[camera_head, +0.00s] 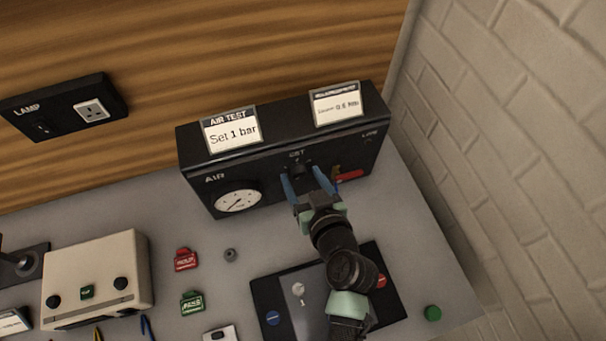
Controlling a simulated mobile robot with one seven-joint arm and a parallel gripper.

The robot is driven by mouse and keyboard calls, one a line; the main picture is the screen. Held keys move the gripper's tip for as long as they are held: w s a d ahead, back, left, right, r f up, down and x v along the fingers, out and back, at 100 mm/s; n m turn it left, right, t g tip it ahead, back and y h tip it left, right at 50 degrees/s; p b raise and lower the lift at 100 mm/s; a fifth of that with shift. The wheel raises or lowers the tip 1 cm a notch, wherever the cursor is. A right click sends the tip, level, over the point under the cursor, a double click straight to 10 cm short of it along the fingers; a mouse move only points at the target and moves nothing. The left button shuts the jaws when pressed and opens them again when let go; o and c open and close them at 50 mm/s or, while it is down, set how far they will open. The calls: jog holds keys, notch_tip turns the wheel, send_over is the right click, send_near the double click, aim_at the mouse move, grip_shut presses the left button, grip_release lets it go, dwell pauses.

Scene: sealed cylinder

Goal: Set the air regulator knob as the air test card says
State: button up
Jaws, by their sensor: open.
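The black air regulator box (222,170) stands at the back of the grey bench, with a round white gauge (238,201) on its front at left. The air test card (231,133) on top reads "Set 1 bar". The gauge needle is too small to read surely.
A second card (337,104) sits on the box at right, above a red lever (348,177). A black panel (262,292) lies under my arm. Red (185,259) and green (192,302) tags, a cream box (97,270) and a green button (432,313) are nearby. A brick wall (510,130) bounds the right.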

grip_shut()
dwell(0.4)
jog(key=shift+w+f+b, duration=0.1)
jog(key=shift+b, duration=0.25)
jog(key=shift+d+f+m+y+b, duration=0.1)
jog(key=shift+m+y+b, duration=0.4)
jog(key=shift+b, duration=0.05)
jog(key=m+y+b, duration=0.1)
jog(key=m+b, duration=0.1)
jog(key=shift+d+f+b, duration=0.1)
jog(key=shift+d+b, duration=0.05)
jog(key=shift+b, duration=0.2)
jog(key=m+y+b, duration=0.2)
jog(key=m, duration=0.1)
jog(key=shift+y+b, duration=0.3)
jog(key=shift+d+m+y+b, duration=0.1)
jog(key=shift+m+y+b, duration=0.4)
jog(key=shift+m, duration=0.6)
